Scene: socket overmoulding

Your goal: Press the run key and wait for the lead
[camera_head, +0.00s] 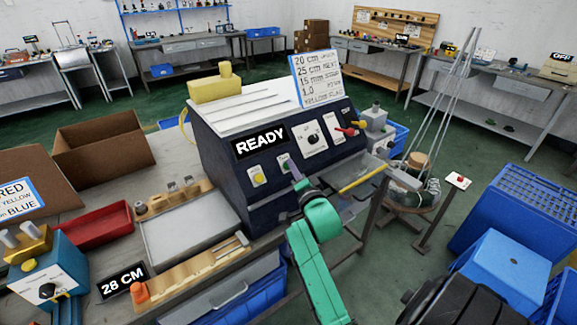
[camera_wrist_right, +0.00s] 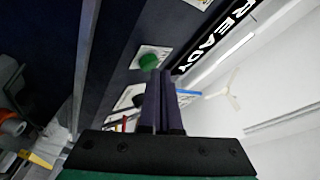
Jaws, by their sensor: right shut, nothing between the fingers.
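The dark blue machine (camera_head: 228,158) stands at the middle of the bench, its display (camera_head: 260,143) reading READY. A green round key on a white plate (camera_wrist_right: 149,61) shows in the right wrist view; in the head view it is mostly hidden behind my fingers. My right gripper (camera_head: 294,172) is in front of the panel, fingers together and empty. In the wrist view its fingertips (camera_wrist_right: 158,74) point towards the green key, just beside it in the picture; I cannot tell whether they touch. A yellow key (camera_head: 258,177) sits left of it. My left gripper is not in view.
A knob (camera_head: 312,140) and red and yellow levers (camera_head: 350,129) are on the panel's right. A yellow rod (camera_head: 362,178) sticks out at the right side. A 28 CM sign (camera_head: 122,281), a red tray (camera_head: 98,227) and a wooden rack (camera_head: 190,275) lie to the left.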

